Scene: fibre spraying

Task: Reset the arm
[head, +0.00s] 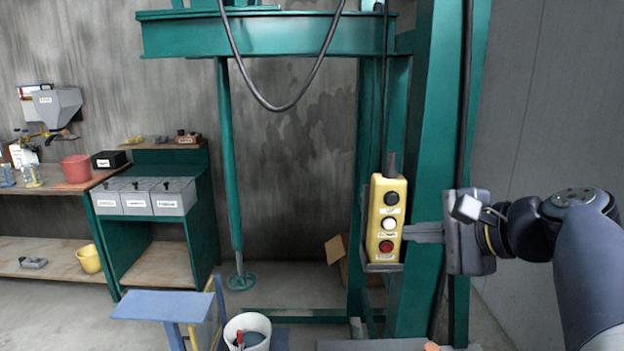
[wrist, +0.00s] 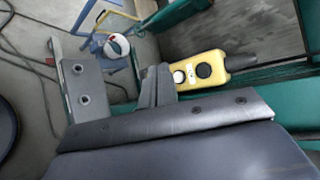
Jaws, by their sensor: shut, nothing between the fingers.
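My gripper (head: 410,232) is at the right in the head view, its grey fingers pointing left towards the yellow control box. In the wrist view my gripper (wrist: 160,72) shows its fingers shut together and empty. The yellow control box (head: 376,222) hangs upright by the green post, with a black, a white and a red button on its face. It also shows in the wrist view (wrist: 215,66), just right of the fingertips. I cannot tell whether the fingers touch it. My arm comes in from the right edge.
A green steel frame (head: 270,36) with a thick post (head: 424,140) stands close to my gripper. A black cable (head: 270,105) loops above. A blue stand (head: 165,306) and a white bucket (head: 247,322) are on the floor. Benches stand left. The grey wall at right is bare.

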